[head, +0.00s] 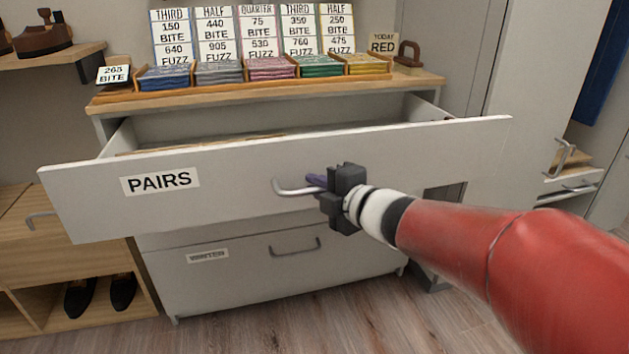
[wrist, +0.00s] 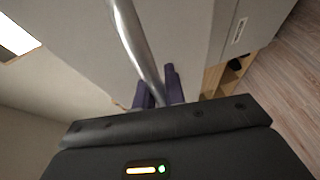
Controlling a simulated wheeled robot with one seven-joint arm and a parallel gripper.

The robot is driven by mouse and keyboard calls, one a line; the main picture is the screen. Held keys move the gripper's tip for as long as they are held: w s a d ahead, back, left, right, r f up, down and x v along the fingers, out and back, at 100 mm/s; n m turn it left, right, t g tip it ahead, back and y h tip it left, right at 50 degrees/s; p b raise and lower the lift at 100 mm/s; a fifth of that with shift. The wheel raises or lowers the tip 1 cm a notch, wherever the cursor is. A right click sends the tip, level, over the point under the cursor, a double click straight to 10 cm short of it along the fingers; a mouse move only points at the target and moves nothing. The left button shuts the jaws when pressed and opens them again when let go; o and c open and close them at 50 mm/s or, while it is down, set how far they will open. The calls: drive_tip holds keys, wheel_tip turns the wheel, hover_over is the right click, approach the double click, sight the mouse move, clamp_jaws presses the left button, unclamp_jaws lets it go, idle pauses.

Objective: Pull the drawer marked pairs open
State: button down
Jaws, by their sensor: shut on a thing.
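The drawer marked PAIRS (head: 240,185) is the upper drawer of a grey dresser, and it stands pulled well out. Its inside shows behind the white front, with a pale wooden edge visible in it; the rest of the contents is hidden. My gripper (head: 317,185) is at the drawer's metal bar handle (head: 290,189), at the middle of the front. In the wrist view the purple fingers (wrist: 158,92) are shut around the handle bar (wrist: 135,40).
A lower drawer marked WINTER (head: 208,257) is shut below. The dresser top (head: 250,97) holds colored card trays and price signs. Black shoes (head: 101,293) sit in a cubby at the left. Wood floor (head: 300,325) is clear in front.

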drive_tip(key=shift+s, duration=0.1)
drive_tip(key=c, duration=1.7)
unclamp_jaws()
drive_tip(key=shift+c, duration=0.2)
drive_tip(key=shift+d, duration=0.1)
drive_tip(key=p+v, duration=0.1)
drive_tip(key=v, duration=0.6)
drive_tip(key=shift+s+d, duration=0.25)
drive_tip(key=shift+s, duration=0.05)
